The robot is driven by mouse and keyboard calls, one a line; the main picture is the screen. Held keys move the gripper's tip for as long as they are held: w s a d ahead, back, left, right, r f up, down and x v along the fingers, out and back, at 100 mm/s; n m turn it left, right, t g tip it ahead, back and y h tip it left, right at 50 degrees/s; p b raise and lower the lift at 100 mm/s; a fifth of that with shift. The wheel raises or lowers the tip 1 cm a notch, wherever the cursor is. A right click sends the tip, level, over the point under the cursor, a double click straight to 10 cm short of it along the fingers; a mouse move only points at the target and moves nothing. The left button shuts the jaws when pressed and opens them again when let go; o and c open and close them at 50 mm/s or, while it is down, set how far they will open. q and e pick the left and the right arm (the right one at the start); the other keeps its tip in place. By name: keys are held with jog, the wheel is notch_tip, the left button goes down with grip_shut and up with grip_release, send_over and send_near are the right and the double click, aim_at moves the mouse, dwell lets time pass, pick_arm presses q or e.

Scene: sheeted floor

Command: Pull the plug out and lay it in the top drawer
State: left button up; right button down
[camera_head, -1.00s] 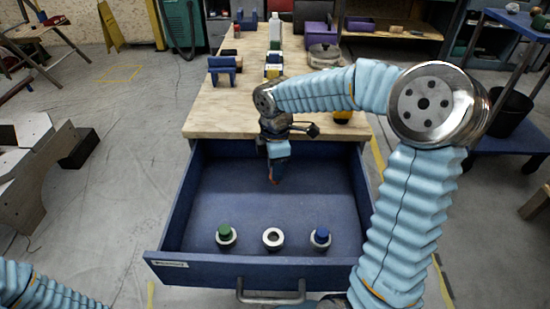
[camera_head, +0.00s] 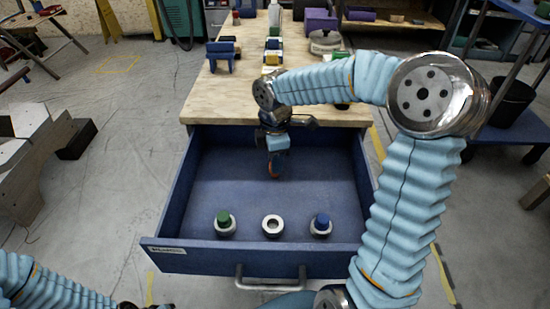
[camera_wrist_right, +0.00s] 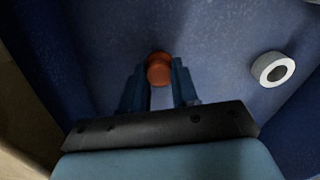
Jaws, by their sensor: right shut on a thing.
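My right gripper (camera_head: 275,160) is shut on an orange-red plug (camera_wrist_right: 159,68) and points down inside the open top drawer (camera_head: 182,215). The plug (camera_head: 274,171) hangs below the fingertips, behind the row of sockets; I cannot tell whether it touches the drawer floor. In the drawer's front part, a grey ring socket (camera_head: 272,226) stands with an open hole; it also shows at the right of the wrist view (camera_wrist_right: 273,69).
A green-topped plug (camera_head: 224,219) sits in a ring to the left, and a blue-topped plug (camera_head: 321,221) in a ring to the right. The drawer floor around the gripper is clear. Behind, the wooden worktop (camera_head: 225,100) carries a blue stand (camera_head: 222,50) and several other items.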

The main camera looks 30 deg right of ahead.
jog(key=shift+f, duration=0.1)
jog(key=c, duration=0.8)
grip_release()
notch_tip(320, 180, up, 14)
jog(key=shift+f+p, duration=0.1)
jog(key=shift+p, duration=0.5)
